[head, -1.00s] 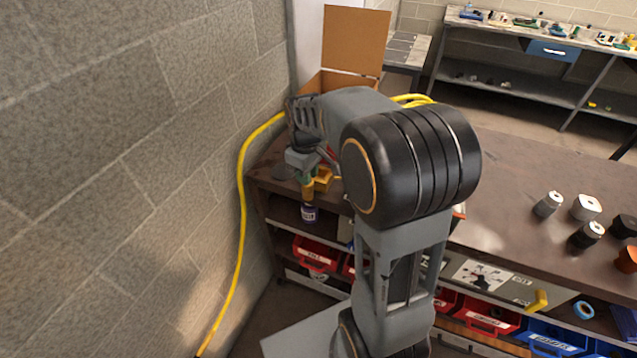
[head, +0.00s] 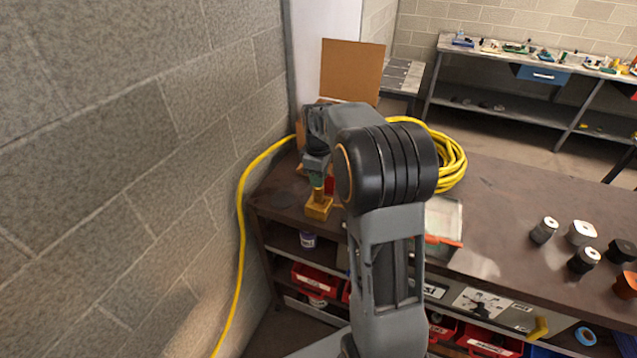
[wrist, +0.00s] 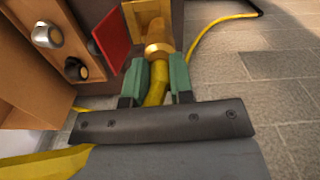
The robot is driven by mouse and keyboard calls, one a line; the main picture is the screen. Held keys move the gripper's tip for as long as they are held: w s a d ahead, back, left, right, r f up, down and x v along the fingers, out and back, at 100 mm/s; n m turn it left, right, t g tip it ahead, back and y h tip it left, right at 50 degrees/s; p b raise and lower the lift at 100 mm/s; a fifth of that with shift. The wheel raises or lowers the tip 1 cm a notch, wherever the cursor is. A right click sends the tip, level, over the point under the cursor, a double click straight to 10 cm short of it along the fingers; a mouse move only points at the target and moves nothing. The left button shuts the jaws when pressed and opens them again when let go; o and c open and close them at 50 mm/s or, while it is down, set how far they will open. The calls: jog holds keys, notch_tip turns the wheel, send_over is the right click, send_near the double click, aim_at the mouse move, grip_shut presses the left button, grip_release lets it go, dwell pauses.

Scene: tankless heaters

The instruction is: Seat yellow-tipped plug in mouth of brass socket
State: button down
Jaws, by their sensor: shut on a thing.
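The brass socket (head: 319,208) stands at the near left corner of the workbench in the head view. In the wrist view its square brass block (wrist: 151,18) shows at the top. My gripper (wrist: 158,65) has two green fingers shut on the yellow plug (wrist: 156,92). The plug's far end meets a round brass collar (wrist: 158,48) in front of the block. I cannot tell whether the tip is inside the mouth or only against it. In the head view my gripper (head: 316,180) is directly above the socket, and my arm hides part of the area.
The workbench (head: 500,220) has a coiled yellow cable (head: 452,165), an open cardboard box (head: 350,70) and several cylindrical parts (head: 582,232). A block wall (head: 120,180) is close on the left. Red bins (head: 313,280) sit on the shelf below.

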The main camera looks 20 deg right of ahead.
jog(key=shift+w+d+f, duration=0.2)
jog(key=shift+w+f, duration=0.2)
jog(key=shift+f, duration=0.15)
jog(key=shift+w+d+f, duration=0.2)
jog(key=shift+w+f, duration=0.15)
jog(key=shift+f, duration=0.15)
jog(key=shift+w+f+p, duration=0.15)
jog(key=shift+f+p, duration=0.25)
jog(key=shift+f, duration=1.25)
jog(key=shift+f, duration=0.1)
jog(key=c, duration=1)
grip_release()
notch_tip(320, 180, up, 12)
jog(key=b, duration=0.1)
jog(key=s+a+r+m+t, duration=0.25)
jog(key=s+a+m, duration=0.35)
jog(key=s, duration=0.6)
jog(key=s+a+f+m+t, duration=0.2)
jog(key=s+a+f+m, duration=0.1)
jog(key=s, duration=0.7)
jog(key=shift+s+a+f, duration=0.2)
jog(key=shift+a, duration=0.55)
